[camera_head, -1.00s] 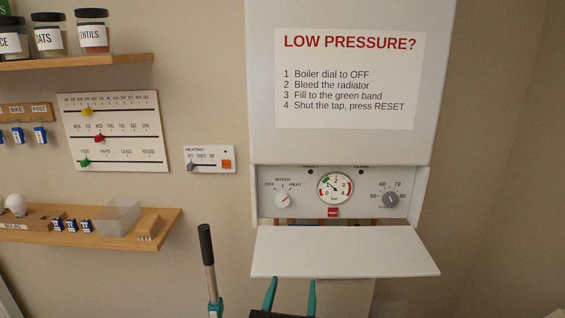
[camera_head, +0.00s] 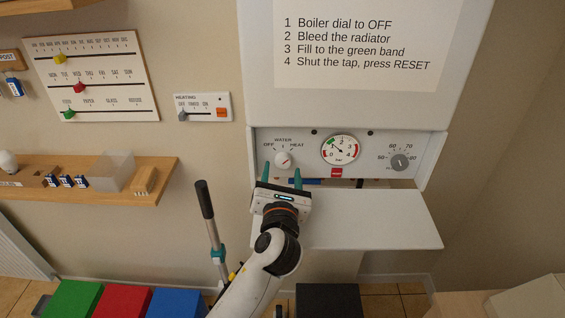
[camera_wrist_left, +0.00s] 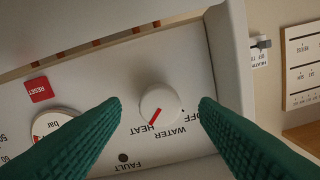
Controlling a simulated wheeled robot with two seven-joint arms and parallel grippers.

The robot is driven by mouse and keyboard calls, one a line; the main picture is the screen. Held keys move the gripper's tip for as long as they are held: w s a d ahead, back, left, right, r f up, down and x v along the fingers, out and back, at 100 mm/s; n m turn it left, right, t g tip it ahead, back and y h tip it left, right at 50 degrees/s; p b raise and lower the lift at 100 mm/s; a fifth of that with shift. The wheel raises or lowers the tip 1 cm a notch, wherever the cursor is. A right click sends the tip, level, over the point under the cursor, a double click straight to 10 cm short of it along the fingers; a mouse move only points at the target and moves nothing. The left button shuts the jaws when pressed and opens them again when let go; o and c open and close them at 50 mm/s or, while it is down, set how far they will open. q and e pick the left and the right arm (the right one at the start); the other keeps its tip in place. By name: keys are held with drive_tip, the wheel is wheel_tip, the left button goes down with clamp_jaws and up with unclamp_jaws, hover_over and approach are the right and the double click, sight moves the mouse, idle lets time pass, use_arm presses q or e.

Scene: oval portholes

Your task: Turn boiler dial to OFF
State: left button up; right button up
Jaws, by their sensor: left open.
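The boiler dial (camera_head: 283,159) is a round white knob at the left of the boiler's control panel (camera_head: 312,158). Its red mark points toward HEAT, with OFF at the other end of its scale. It also shows in the wrist view (camera_wrist_left: 161,103), mark toward HEAT. My left gripper (camera_head: 282,177) is open and empty, its green fingertips just below the dial in the head view. In the wrist view its fingers (camera_wrist_left: 161,104) flank the dial with gaps on both sides. I cannot tell how close the tips are to the panel. My right gripper is out of view.
A white flap (camera_head: 385,220) hangs out below the panel, by my left gripper. A red RESET button (camera_head: 336,173), a pressure gauge (camera_head: 341,150) and a grey dial (camera_head: 400,162) sit to the right.

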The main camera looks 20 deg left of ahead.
use_arm(q)
drive_tip(key=shift+w+a, duration=0.15)
drive_tip(key=shift+w, duration=0.45)
drive_tip(key=shift+w+r, duration=0.2)
drive_tip(key=shift+w, duration=0.05)
drive_tip(key=shift+w+a+f, duration=0.1)
drive_tip(key=shift+w, duration=0.05)
drive_tip(key=c, duration=1)
drive_tip(key=shift+o, duration=0.2)
